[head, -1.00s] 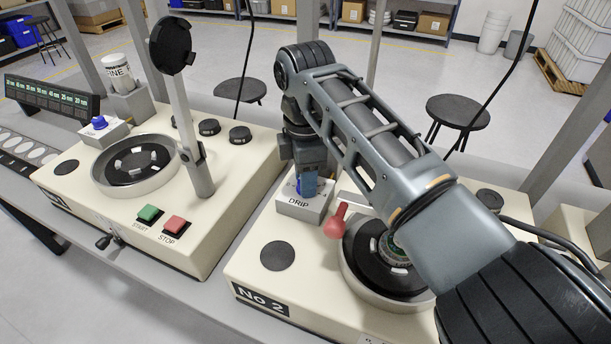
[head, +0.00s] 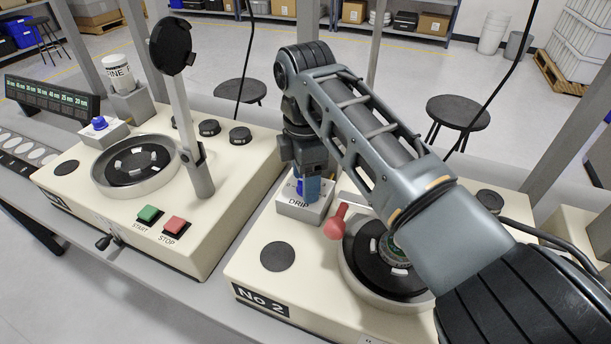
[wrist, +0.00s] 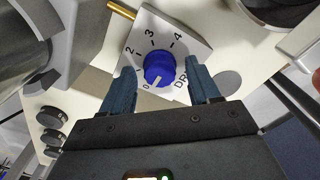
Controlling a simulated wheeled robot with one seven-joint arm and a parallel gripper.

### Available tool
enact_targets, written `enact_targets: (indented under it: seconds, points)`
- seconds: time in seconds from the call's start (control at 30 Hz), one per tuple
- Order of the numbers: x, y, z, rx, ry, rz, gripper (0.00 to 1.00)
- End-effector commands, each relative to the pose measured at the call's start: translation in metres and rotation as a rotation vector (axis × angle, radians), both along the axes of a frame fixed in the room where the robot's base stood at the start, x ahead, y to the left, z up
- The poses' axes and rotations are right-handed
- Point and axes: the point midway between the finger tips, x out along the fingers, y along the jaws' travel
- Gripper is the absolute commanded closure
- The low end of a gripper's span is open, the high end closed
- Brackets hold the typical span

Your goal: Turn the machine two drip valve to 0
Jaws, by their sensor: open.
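The machine two drip valve is a blue knob (wrist: 158,72) on a pale plate marked DRIP (wrist: 185,45), with a scale from 0 to 4. A pale line on the knob lies close to the 0 mark in the wrist view. My gripper (wrist: 160,66) is open, with one blue finger on each side of the knob; I cannot tell whether either finger touches it. In the head view my gripper (head: 312,188) points down at the DRIP block (head: 303,209) on machine No 2 (head: 320,262) and hides part of the knob.
A red-knobbed lever (head: 336,222) stands just right of the DRIP block, beside the round black plate (head: 372,262). Machine one (head: 225,165) stands to the left with an upright arm (head: 187,120). A brass rod (wrist: 121,10) shows near the plate in the wrist view.

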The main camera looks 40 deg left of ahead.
Motion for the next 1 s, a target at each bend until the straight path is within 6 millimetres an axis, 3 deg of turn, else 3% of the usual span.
enact_targets:
  seconds: [0.27, 0.7, 1.0]
  points:
    - [0.0, 0.0, 0.004, 0.002, -0.001, -0.001, 0.39]
    - [0.0, 0.001, 0.066, 0.002, -0.001, 0.001, 0.39]
    - [0.0, 0.0, 0.078, 0.0, 0.0, 0.0, 0.39]
